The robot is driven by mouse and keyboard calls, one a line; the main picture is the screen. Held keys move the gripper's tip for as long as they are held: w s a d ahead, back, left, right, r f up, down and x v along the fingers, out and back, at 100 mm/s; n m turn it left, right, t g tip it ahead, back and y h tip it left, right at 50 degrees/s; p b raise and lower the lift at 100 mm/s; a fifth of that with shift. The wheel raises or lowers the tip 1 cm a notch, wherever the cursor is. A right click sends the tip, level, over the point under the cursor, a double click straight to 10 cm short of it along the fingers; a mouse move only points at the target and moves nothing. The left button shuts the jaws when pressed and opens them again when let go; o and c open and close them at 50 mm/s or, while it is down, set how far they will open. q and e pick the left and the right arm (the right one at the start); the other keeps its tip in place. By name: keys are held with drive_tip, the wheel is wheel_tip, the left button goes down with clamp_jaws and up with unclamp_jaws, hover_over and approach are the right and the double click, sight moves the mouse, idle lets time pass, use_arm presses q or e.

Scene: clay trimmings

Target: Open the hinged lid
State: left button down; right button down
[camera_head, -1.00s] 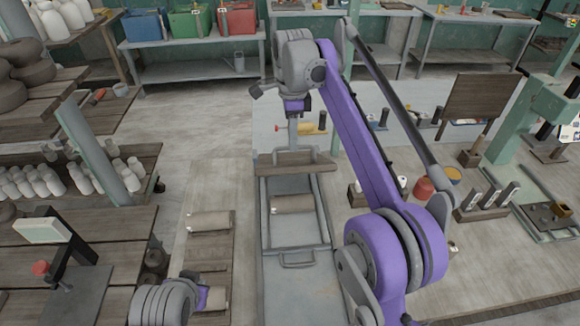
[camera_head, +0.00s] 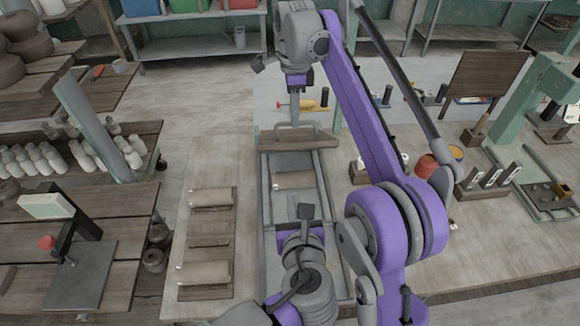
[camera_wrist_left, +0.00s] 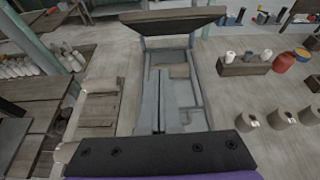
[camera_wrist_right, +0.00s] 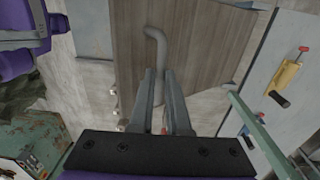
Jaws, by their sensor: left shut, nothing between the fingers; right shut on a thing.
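The hinged lid (camera_head: 318,142) is a wooden panel standing steeply tilted up at the far end of a long grey metal box (camera_head: 265,215). The box's inside shows, with a brown block (camera_head: 293,180) in it. My right gripper (camera_head: 293,120) is at the lid's raised edge, shut on its grey bar handle (camera_wrist_right: 155,40), beside the wooden face in the right wrist view. My left gripper (camera_wrist_left: 161,73) is shut and empty, above the box's near part; the lid (camera_wrist_left: 172,17) shows beyond it.
Wooden boards with rolls (camera_head: 210,197) lie left of the box. A small stand with a red knob (camera_head: 47,243) is further left. Right of my right arm are a red pot (camera_head: 427,166) and a wooden block with metal tools (camera_head: 487,180).

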sight(288, 148)
drive_tip(key=shift+w+f, duration=0.2)
drive_tip(key=shift+w, duration=0.1)
use_arm(q)
drive_tip(key=w, duration=1.1)
drive_tip(key=shift+w+f, duration=0.15)
drive_tip(key=shift+w, duration=0.1)
drive_tip(key=shift+d, duration=0.1)
drive_tip(key=shift+w+r, duration=0.85)
drive_tip(key=shift+r, duration=0.15)
use_arm(e)
drive_tip(key=c, duration=1.3)
unclamp_jaws()
use_arm(q)
drive_tip(key=shift+w+f, duration=0.1)
drive_tip(key=shift+w, duration=0.15)
use_arm(e)
drive_tip(key=o, duration=0.4)
drive_tip(key=shift+w, duration=0.25)
